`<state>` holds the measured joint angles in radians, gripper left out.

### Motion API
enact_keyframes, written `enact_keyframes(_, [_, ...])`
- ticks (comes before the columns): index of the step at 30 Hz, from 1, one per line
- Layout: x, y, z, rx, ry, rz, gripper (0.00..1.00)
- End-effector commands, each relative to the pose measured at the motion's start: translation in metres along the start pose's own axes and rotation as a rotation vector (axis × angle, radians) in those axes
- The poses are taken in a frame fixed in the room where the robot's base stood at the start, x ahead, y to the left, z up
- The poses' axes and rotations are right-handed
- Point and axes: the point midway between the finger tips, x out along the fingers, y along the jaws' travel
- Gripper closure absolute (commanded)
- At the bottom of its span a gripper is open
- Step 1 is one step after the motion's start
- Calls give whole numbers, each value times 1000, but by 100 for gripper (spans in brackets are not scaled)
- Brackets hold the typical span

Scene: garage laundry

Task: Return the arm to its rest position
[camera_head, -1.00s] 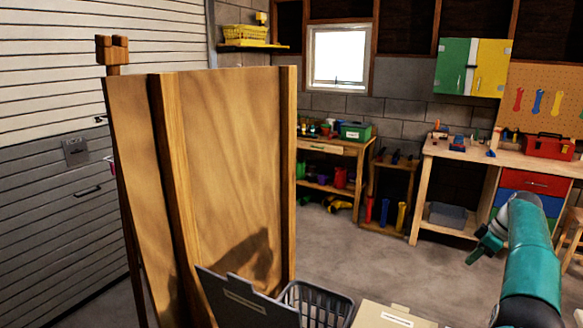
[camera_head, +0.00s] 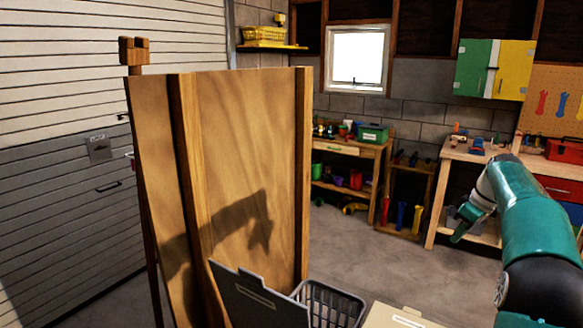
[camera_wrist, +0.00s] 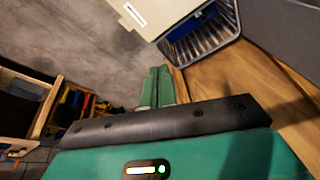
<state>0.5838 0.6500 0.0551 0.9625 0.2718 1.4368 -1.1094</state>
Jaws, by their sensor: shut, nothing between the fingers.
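My teal arm (camera_head: 530,210) rises from the lower right of the head view and bends over toward the left. My gripper (camera_head: 458,232) hangs at its far end, in front of the workbench as seen from the head, tilted down. In the wrist view my gripper's two green fingers (camera_wrist: 157,88) lie side by side, shut, with nothing between them. Bare concrete floor shows beyond the fingertips. No object is held.
A tall wooden panel (camera_head: 250,150) stands at the centre left. A grey basket (camera_head: 335,300), a dark upright flap (camera_head: 250,298) and a cream box (camera_head: 395,318) are low in front. A workbench (camera_head: 480,160) and a shelf (camera_head: 350,148) line the back wall. Open floor lies between.

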Motion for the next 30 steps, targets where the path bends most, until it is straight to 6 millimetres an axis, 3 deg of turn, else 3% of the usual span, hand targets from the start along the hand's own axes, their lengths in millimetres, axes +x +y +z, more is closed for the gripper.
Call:
enact_keyframes(1, [-12, -23, -11, 12, -5, 15, 100])
enact_keyframes(6, [-35, -89, -27, 84, -18, 65, 100])
enact_keyframes(14, [-58, -193, -25, 190, -11, 140, 100])
enact_keyframes(23, [-62, -305, 14, 303, 37, 213, 100])
enact_keyframes(30, [-45, -379, 68, 391, 101, 253, 100])
